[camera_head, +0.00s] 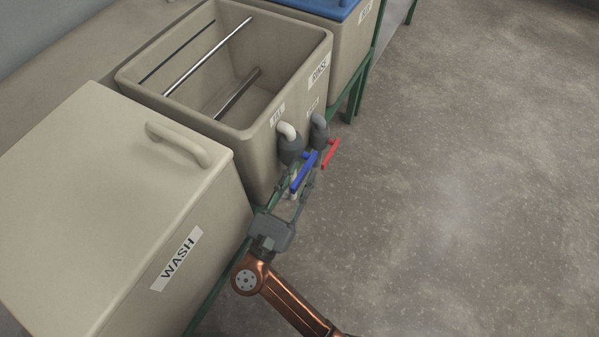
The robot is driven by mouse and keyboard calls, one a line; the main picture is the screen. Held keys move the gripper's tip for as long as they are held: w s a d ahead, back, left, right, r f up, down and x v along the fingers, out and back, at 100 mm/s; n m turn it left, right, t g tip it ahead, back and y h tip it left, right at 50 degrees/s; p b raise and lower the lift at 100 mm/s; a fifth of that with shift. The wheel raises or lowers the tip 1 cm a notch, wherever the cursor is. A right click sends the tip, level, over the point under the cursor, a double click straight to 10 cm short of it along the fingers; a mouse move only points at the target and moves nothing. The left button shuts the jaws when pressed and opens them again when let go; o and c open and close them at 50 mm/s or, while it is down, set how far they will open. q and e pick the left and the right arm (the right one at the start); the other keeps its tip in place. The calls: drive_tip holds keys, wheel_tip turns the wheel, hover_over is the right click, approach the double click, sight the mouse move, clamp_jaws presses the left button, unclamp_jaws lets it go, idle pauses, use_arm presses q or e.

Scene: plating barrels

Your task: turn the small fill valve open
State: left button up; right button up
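The fill valve's blue lever handle (304,172) sits at the front of the open rinse tank, below a grey fitting with a white pipe elbow (287,131). A small label (278,115) above it seems to read FILL. My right gripper (297,180) reaches up from below. Its fingers are spread, one on each side of the near end of the blue handle. I cannot tell whether either finger touches it. A red lever handle (331,154) is just right of it under a second grey fitting (319,133). My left gripper is not in view.
The open rinse tank (225,133) has metal rods across it. The lidded wash tank (110,210) stands close on the left of my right arm. A blue-lidded tank (345,38) is behind. A green frame (357,92) carries the tanks. The floor on the right is clear.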

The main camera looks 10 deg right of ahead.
drive_tip(key=shift+c, duration=0.4)
clamp_jaws()
idle(0.4)
